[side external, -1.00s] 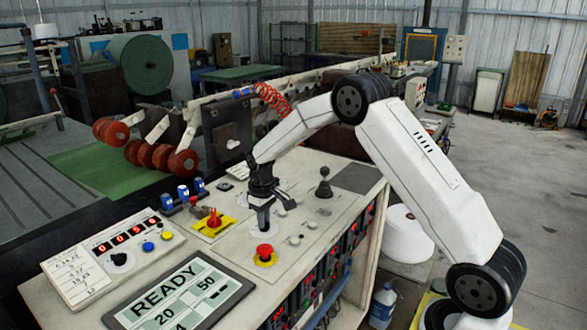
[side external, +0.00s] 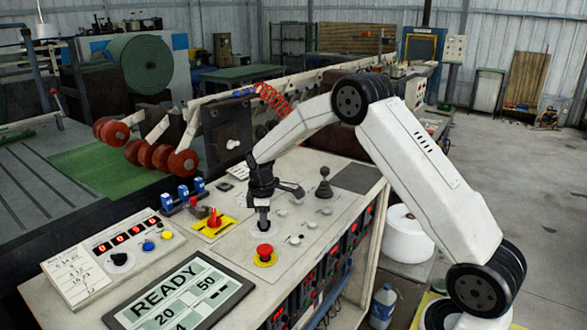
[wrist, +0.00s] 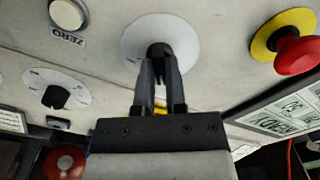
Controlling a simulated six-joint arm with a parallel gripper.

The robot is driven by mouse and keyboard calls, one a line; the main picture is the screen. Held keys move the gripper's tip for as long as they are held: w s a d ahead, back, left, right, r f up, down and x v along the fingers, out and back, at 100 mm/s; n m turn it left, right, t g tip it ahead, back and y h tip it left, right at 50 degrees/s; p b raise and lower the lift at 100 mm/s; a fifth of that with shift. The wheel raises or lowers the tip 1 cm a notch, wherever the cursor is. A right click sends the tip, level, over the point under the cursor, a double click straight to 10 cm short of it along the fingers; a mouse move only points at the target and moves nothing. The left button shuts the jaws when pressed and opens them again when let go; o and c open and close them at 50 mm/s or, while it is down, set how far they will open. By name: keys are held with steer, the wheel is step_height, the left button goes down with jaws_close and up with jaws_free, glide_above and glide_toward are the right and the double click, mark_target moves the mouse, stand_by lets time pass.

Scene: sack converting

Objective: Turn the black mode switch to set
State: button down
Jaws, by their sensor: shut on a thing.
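My gripper (side external: 263,224) points down at the console top, a little behind the red mushroom button. In the wrist view my gripper (wrist: 160,82) is shut on the black switch (wrist: 159,50), a dark knob in the middle of a round pale disc (wrist: 187,35). The fingers cover most of the knob, so its pointer direction and any position marks cannot be read. In the side view the switch is hidden by the gripper.
The red mushroom button (side external: 264,251) on a yellow base stands close in front of my gripper. A black joystick (side external: 324,183) is to the right. A red knob on a yellow plate (side external: 214,220) is to the left. Another black dial knob (wrist: 55,96) shows in the wrist view.

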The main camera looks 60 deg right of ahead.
steer(key=shift+n, duration=0.6)
steer(key=c, duration=0.7)
jaws_free()
steer(key=shift+r, duration=0.1)
steer(key=shift+r, duration=3.85)
